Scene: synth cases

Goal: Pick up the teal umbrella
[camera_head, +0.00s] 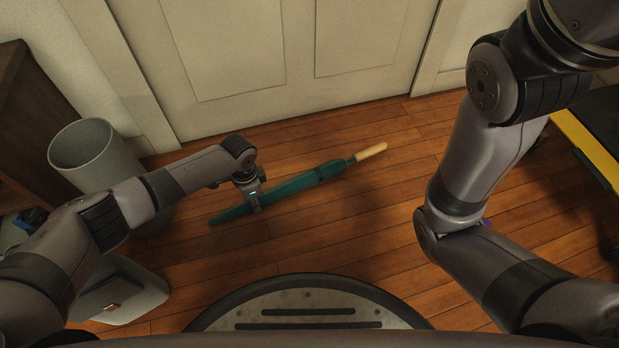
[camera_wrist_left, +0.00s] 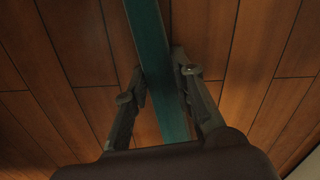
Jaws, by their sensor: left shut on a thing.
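The teal umbrella (camera_head: 300,183) is closed and long, with a pale wooden handle (camera_head: 371,151) at its right end. It slants across the head view in front of the door. My left gripper (camera_head: 254,203) is shut on its canopy, left of the middle. In the left wrist view, the two fingers of this gripper (camera_wrist_left: 158,72) lie on either side of the teal canopy (camera_wrist_left: 150,40). A dark shadow lies apart from the handle, so the umbrella seems to be off the floor; the height is hard to tell. My right arm shows, but its gripper does not.
A grey bin (camera_head: 95,165) and a dark wooden cabinet (camera_head: 35,120) stand at the left. A pale container (camera_head: 135,295) is at the lower left. A closed door (camera_head: 280,60) is behind. A yellow-edged dark object (camera_head: 585,145) is at the right. The middle floor (camera_head: 340,235) is clear.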

